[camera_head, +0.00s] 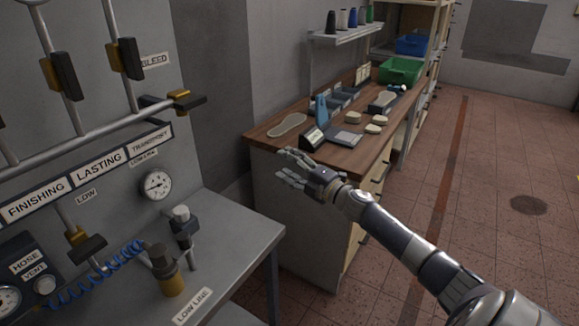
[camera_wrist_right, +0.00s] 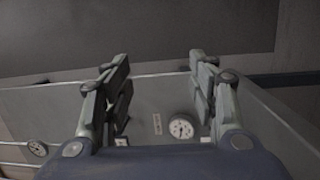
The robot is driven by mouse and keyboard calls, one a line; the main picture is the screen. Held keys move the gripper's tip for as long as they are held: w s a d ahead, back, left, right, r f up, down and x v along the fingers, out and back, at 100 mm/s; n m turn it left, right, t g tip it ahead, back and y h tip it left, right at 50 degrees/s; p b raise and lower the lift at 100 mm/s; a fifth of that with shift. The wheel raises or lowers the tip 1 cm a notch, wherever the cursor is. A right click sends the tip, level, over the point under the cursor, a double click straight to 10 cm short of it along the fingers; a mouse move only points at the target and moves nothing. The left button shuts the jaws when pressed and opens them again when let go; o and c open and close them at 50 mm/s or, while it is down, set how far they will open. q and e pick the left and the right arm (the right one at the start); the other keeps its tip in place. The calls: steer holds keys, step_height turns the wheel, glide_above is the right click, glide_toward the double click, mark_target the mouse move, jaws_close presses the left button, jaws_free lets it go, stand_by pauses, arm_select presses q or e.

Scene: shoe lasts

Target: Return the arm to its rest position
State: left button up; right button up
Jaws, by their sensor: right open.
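My right gripper (camera_head: 290,168) reaches in from the lower right in the head view. It hangs in the air in front of the wooden bench's near end, to the right of the grey valve panel. In the right wrist view its two fingers (camera_wrist_right: 160,95) stand wide apart with nothing between them. A gauge (camera_wrist_right: 182,127) and the panel show beyond the fingers there. My left gripper is not in view.
The grey panel (camera_head: 210,75) carries pipes, valve handles, a gauge (camera_head: 157,185) and a blue coiled hose (camera_head: 95,285). A metal ledge (camera_head: 235,240) juts out below. The wooden bench (camera_head: 270,139) holds shoe lasts and trays. The tiled floor (camera_head: 490,180) at right is clear.

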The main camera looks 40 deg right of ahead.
steer(key=shift+d+f+m, duration=0.2)
steer(key=shift+d+m, duration=0.05)
steer(key=shift+m, duration=0.05)
stand_by(0.4)
